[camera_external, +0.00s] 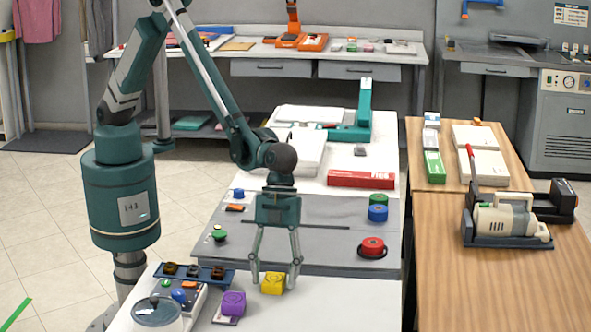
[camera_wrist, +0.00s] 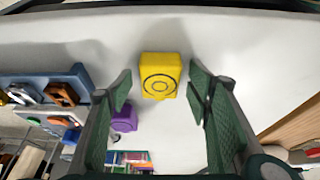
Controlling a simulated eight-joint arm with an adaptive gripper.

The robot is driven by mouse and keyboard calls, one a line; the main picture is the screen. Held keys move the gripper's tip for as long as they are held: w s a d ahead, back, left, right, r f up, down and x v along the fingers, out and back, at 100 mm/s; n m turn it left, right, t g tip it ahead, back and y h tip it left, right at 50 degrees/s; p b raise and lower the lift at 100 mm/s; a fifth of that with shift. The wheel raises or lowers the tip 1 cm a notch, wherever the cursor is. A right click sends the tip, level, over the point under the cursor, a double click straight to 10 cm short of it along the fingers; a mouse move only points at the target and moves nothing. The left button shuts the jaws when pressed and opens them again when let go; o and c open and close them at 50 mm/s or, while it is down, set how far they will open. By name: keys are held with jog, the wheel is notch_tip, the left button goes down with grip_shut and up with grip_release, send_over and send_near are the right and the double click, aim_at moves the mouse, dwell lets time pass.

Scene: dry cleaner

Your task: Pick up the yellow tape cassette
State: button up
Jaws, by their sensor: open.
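The yellow tape cassette (camera_external: 273,283) lies on the white table top near its front part. In the wrist view it shows as a yellow block (camera_wrist: 160,76) with a dark ring mark on its face. My gripper (camera_external: 274,284) is open, with its fingers pointing down on the left and right of the cassette. In the wrist view the gripper (camera_wrist: 160,88) has its two fingers apart, with a gap on each side of the cassette. I cannot tell whether the fingertips are level with it. Nothing is held.
A purple cassette (camera_external: 233,303) stands close to the left of the yellow one, and also shows in the wrist view (camera_wrist: 125,118). A blue tray (camera_external: 222,275) with brown items lies further left. A red round item (camera_external: 372,245) is behind right. Table right of the cassette is clear.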

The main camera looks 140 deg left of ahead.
aim_at(274, 277)
jog(key=shift+c, duration=0.5)
jog(key=c, duration=0.9)
jog(key=shift+r, duration=0.1)
jog(key=shift+r+p, duration=0.7)
jog(key=shift+r, duration=4.25)
